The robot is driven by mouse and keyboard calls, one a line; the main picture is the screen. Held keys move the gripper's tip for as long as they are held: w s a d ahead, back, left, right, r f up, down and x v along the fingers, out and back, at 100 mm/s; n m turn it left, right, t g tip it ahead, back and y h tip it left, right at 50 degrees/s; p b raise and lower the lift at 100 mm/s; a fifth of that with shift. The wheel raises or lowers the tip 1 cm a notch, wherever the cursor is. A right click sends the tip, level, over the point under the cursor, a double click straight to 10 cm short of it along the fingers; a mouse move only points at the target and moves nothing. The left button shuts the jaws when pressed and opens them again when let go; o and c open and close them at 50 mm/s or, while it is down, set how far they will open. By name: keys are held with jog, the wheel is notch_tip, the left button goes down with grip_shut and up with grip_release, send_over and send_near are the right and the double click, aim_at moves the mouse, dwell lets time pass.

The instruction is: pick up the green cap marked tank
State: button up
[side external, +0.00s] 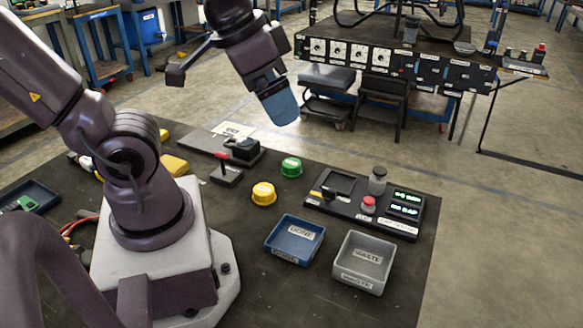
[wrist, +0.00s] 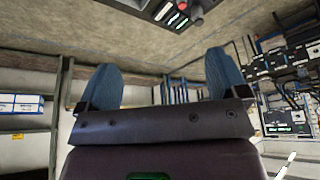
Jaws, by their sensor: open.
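The green cap (side external: 291,167) sits upright on the dark work table in the side view. The marking on its top is too small to read. My gripper (side external: 282,108) is raised well above the table, up from the cap and apart from it, with its blue fingers angled downward. In the wrist view my gripper (wrist: 163,82) shows two blue fingers spread apart, with nothing between them. I cannot make out the green cap in the wrist view.
A yellow cap (side external: 263,194) sits just in front of the green one. A blue tray (side external: 273,246) and a grey tray (side external: 344,271) stand nearer the front. A black control panel (side external: 340,207) lies to the right. A red-handled lever block (side external: 227,177) stands to the left.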

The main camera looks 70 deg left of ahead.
jog(key=w+a+f+m+g+y, duration=0.1)
jog(key=w+a+f+g+y, duration=0.15)
jog(key=a+f+g, duration=0.45)
jog(key=m+t+y, duration=0.4)
jog(key=m+y, duration=0.7)
jog(key=m, duration=0.8)
send_over(293, 166)
jog(key=d, duration=0.2)
notch_tip(293, 166, down, 19)
jog(key=f, duration=0.3)
jog(key=shift+s+d, duration=0.1)
jog(key=shift+s, duration=0.1)
notch_tip(293, 166, down, 4)
jog(key=shift+r, duration=0.25)
jog(key=shift+x, duration=0.85)
jog(key=shift+a, duration=0.55)
jog(key=shift+w, duration=0.1)
jog(key=c, duration=1)
